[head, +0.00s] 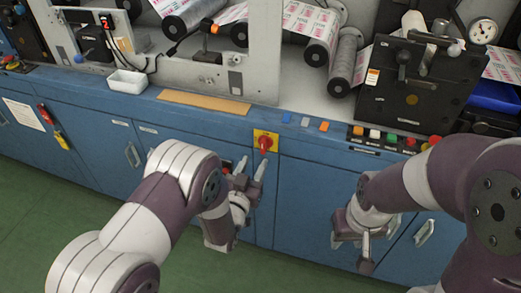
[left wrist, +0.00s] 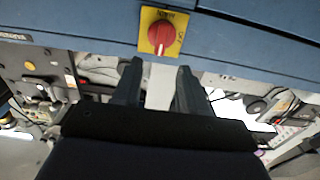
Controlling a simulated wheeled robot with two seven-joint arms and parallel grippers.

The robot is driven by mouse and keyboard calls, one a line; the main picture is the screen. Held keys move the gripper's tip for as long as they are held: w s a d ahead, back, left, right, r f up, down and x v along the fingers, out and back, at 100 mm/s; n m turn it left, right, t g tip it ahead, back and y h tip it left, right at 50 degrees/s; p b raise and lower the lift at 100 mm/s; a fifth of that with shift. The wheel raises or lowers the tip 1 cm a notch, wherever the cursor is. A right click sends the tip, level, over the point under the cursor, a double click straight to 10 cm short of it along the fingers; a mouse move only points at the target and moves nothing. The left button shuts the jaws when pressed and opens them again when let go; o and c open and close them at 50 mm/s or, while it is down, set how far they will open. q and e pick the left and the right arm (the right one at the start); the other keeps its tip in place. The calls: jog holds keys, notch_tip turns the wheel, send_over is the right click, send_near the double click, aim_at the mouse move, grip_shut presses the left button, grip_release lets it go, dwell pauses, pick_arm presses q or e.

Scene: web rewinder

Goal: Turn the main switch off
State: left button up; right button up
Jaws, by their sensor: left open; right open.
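The main switch (head: 264,142) is a red rotary knob on a square yellow plate, on the blue cabinet front just under the worktop edge. In the left wrist view the switch (left wrist: 160,38) shows at the top centre, in line with the gap between my fingers. My left gripper (head: 251,166) is open and empty, just below the switch in the head view. In the left wrist view its fingertips (left wrist: 158,68) stay apart from the knob. My right gripper (head: 350,250) is open and empty, low in front of the cabinet to the right.
A row of coloured push buttons (head: 388,139) sits on the worktop edge to the right. A white tray (head: 127,81) and a tan strip (head: 203,103) lie on the worktop. Cabinet handles (head: 132,154) stick out. Red and yellow padlock-like tags (head: 55,128) hang at the left. Green floor is clear.

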aim_at(262, 146)
pick_arm(q)
jog(key=x, duration=0.7)
jog(key=shift+f, duration=0.1)
jog(key=shift+c, duration=0.3)
grip_shut()
